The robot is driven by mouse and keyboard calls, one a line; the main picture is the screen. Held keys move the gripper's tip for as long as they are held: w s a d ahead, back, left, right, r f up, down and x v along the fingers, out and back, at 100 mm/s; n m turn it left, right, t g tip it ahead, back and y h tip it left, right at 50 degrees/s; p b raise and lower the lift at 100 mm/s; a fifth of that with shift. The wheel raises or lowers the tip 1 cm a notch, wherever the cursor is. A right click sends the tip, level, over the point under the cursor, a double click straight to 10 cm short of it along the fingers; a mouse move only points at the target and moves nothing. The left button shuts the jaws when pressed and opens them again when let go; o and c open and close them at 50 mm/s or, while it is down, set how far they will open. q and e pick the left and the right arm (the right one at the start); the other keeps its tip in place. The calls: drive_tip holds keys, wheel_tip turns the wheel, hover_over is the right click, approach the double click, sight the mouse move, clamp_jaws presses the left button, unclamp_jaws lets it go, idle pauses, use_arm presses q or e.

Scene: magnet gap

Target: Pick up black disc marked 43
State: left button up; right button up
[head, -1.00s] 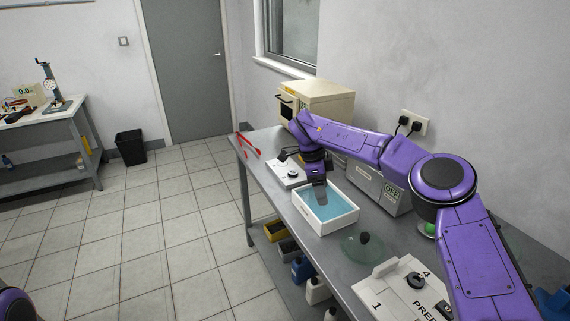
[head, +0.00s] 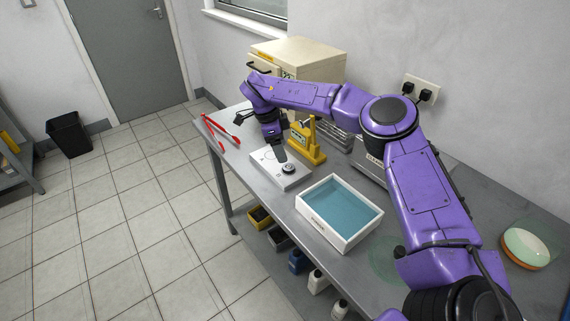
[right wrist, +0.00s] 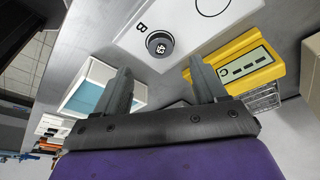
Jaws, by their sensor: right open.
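The black disc marked 43 (head: 289,168) sits on a white block (head: 262,161) on the bench, near the block's right corner. In the right wrist view the disc (right wrist: 159,44) shows its white number, beside a letter B on the block (right wrist: 130,40). My right gripper (head: 281,157) is just above the block, close to the disc on its left in the head view. In the right wrist view its two fingers (right wrist: 160,62) are spread and empty, with the disc beyond the gap between their tips. My left gripper is not in view.
A white tray of blue liquid (head: 309,219) stands right of the block. A yellow device (head: 307,142) stands close behind the gripper, with a beige cabinet (head: 300,62) further back. Red tongs (head: 222,128) lie at the bench's left end.

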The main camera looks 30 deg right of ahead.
sight(288, 166)
drive_tip(key=p+x, duration=0.2)
drive_tip(key=x, duration=0.4)
drive_tip(key=shift+d+f, duration=0.1)
drive_tip(key=shift+f, duration=0.05)
drive_tip(key=shift+d+f, duration=0.15)
drive_tip(key=shift+f, duration=0.15)
drive_tip(key=c, duration=1.2)
